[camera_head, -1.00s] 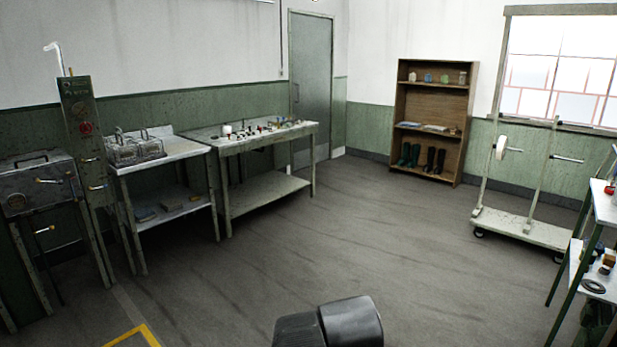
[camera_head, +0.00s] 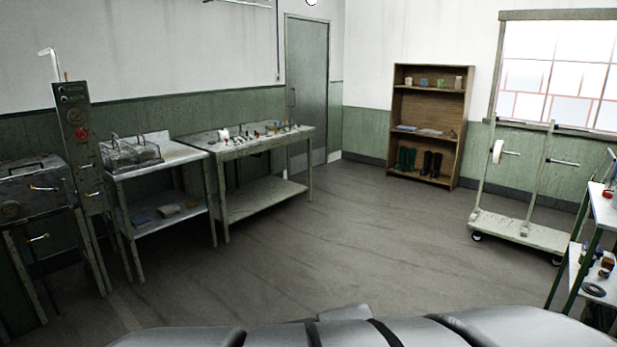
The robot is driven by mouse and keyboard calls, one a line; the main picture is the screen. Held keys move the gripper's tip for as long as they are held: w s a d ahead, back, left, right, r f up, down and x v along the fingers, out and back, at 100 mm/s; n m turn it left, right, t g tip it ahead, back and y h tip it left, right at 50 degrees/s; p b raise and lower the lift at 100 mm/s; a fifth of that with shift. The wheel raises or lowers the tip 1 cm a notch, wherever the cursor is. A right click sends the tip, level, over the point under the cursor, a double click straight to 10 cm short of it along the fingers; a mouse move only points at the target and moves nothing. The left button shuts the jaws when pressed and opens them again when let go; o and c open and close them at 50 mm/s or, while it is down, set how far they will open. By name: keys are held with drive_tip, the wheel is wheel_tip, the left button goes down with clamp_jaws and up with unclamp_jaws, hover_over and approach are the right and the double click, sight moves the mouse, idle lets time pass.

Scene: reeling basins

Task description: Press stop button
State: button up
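A tall narrow green control panel (camera_head: 74,112) stands at the left beside a dark metal basin unit (camera_head: 35,188). A round red button (camera_head: 81,133) sits in the middle of the panel's face, with small dark knobs or switches above it. The lettering is too small to read, so I cannot tell whether the red button is labelled stop. Grey links of my arm show along the bottom edge. My gripper is out of view.
A bench with a wire basket (camera_head: 130,154) and a longer worktable (camera_head: 262,140) with small items line the left wall. A wooden shelf (camera_head: 430,83) stands at the back. A wheeled rack (camera_head: 525,228) and a shelving stand (camera_head: 603,205) are at right. The middle floor is clear.

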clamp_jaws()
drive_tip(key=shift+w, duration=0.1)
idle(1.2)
